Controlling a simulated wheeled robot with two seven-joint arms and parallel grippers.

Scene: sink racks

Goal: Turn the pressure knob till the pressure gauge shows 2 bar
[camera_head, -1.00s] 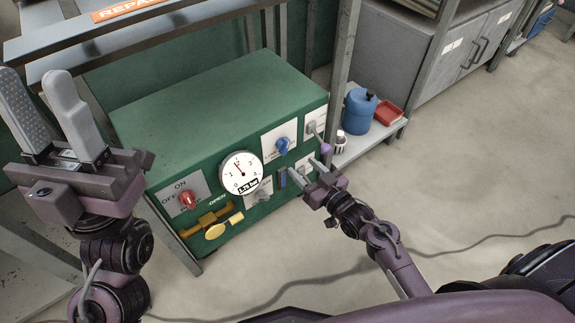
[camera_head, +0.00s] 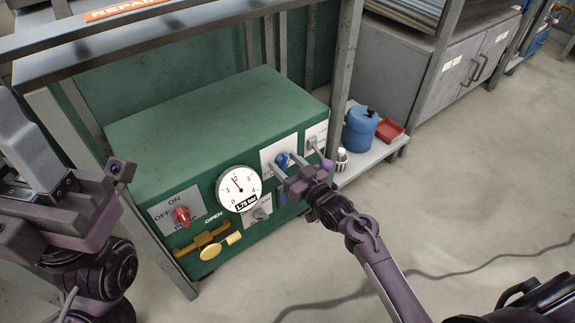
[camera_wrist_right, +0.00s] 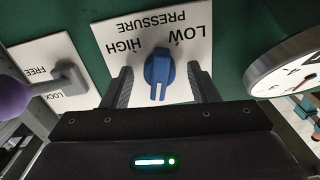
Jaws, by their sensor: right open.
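The blue pressure knob (camera_head: 282,159) sits on a white plate on the front of the green box. In the right wrist view the knob (camera_wrist_right: 158,72) stands between the two fingers of my right gripper (camera_wrist_right: 160,84), with a gap on each side. My right gripper (camera_head: 283,166) is open around the knob in the head view. The round white pressure gauge (camera_head: 230,192) is left of it, its needle a little left of straight up; its small readout seems to read 1.75 bar. My left gripper (camera_head: 22,150) is at the left edge, its fingers partly cut off.
The box (camera_head: 200,125) also carries a red ON/OFF knob (camera_head: 181,216), a yellow valve handle (camera_head: 208,245), a grey knob (camera_head: 262,212) and a purple-tipped lock lever (camera_wrist_right: 12,95). A blue canister (camera_head: 361,130) and a red tray (camera_head: 389,131) stand on the shelf at right.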

